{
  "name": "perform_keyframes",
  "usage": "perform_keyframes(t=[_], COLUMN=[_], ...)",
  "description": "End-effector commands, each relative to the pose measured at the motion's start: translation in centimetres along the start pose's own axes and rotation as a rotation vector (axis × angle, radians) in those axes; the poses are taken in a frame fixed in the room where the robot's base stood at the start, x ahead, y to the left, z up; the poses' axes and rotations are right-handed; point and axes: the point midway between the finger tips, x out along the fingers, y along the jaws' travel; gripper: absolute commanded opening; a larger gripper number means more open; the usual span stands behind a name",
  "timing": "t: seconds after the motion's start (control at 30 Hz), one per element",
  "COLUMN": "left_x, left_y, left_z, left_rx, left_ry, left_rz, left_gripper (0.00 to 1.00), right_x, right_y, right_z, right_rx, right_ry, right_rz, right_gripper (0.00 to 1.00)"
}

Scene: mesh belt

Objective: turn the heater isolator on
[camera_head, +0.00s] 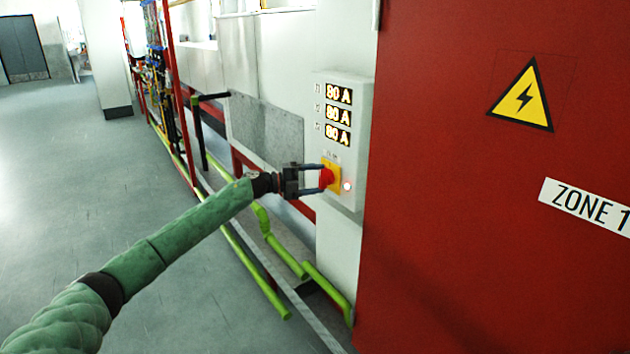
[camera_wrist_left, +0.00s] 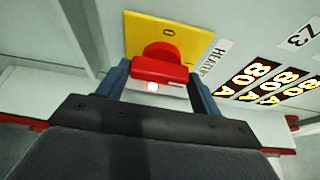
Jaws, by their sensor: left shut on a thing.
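The heater isolator is a red rotary knob (camera_head: 327,178) on a yellow plate (camera_head: 334,170), low on a pale grey control box (camera_head: 345,130). My left gripper (camera_head: 322,180) reaches the knob from the left and is shut on it. In the left wrist view the red handle (camera_wrist_left: 160,70) sits between the two blue-grey fingers (camera_wrist_left: 158,82), with the yellow plate (camera_wrist_left: 190,25) behind it. A "0" mark shows on the plate. A small light glows at the box's lower right in the head view. My right gripper is not in view.
Three lit displays (camera_head: 338,115) read 80 A above the knob. A large red cabinet (camera_head: 480,240) with a warning triangle (camera_head: 524,97) stands close on the right. Green pipes (camera_head: 280,250) run low beneath my left arm. The grey floor (camera_head: 110,180) at left is clear.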

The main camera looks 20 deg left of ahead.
Motion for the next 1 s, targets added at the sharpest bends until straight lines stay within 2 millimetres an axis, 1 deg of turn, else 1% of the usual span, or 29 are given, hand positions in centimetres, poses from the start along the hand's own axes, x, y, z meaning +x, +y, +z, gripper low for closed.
perform_keyframes(t=[0.03,0.2,0.23,0.33,0.67,0.77,0.87,0.93,1.0], left_x=[0.1,0.1,0.1,0.1,-0.2,-1.0,-2.4,-3.6,-4.7], left_y=[0.3,0.3,0.3,0.3,0.2,0.3,0.3,0.4,0.4], left_z=[-0.1,-0.1,-0.2,-0.1,-0.1,0.0,0.0,0.0,0.0], left_rx=[0.000,0.000,0.000,-0.001,-0.001,-0.001,-0.001,-0.001,0.000], left_ry=[0.003,0.003,0.003,0.003,0.001,0.001,0.001,0.000,0.000], left_rz=[0.003,0.003,0.003,0.003,0.001,0.002,0.002,0.003,0.003], left_gripper=[0.43,0.43,0.67,0.87,0.87,0.87,0.87,0.87,0.87], right_x=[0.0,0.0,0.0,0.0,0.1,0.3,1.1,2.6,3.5], right_y=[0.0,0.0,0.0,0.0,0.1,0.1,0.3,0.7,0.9], right_z=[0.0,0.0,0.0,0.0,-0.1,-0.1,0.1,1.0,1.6], right_rx=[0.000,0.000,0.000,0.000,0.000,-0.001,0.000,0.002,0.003], right_ry=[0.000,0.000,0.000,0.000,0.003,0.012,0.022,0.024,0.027], right_rz=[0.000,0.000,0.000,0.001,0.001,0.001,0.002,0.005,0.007], right_gripper=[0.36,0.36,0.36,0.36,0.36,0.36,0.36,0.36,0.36])
